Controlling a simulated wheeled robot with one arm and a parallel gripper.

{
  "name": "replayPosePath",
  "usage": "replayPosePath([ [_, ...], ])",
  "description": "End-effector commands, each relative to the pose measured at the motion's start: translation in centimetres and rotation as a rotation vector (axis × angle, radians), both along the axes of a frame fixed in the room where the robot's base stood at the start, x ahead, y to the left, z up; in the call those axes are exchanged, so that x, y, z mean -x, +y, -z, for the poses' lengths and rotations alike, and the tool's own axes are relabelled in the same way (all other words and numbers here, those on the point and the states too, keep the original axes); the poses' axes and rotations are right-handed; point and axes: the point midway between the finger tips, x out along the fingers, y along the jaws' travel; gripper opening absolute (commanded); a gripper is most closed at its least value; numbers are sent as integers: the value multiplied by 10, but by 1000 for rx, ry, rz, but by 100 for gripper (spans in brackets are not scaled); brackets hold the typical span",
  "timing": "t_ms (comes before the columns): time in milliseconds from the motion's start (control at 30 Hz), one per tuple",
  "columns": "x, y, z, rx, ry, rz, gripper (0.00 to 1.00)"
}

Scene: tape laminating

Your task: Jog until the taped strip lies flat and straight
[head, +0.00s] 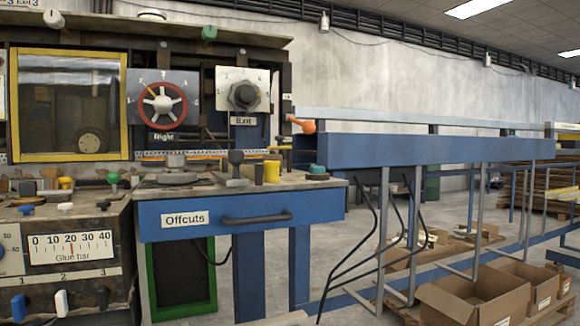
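The machine stands at left, with a yellow-framed window (70,105) and a dark, partly reflective pane. No taped strip can be made out. Several small levers and knobs, including a green knob (113,178), stand along the machine's top. I cannot tell which control jogs the strip. My gripper is not in view.
A blue drawer (300,208) labelled "Offcuts", with a dark handle, juts out below the worktop. A long blue outfeed rail (430,151) runs right on grey legs. Open cardboard boxes (470,300) stand at lower right. Black cables hang between drawer and rail.

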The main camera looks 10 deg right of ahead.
Motion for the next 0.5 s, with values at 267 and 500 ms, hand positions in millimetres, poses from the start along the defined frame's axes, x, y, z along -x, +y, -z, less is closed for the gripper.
replayPosePath([
  [267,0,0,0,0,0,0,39],
  [500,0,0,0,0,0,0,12],
])
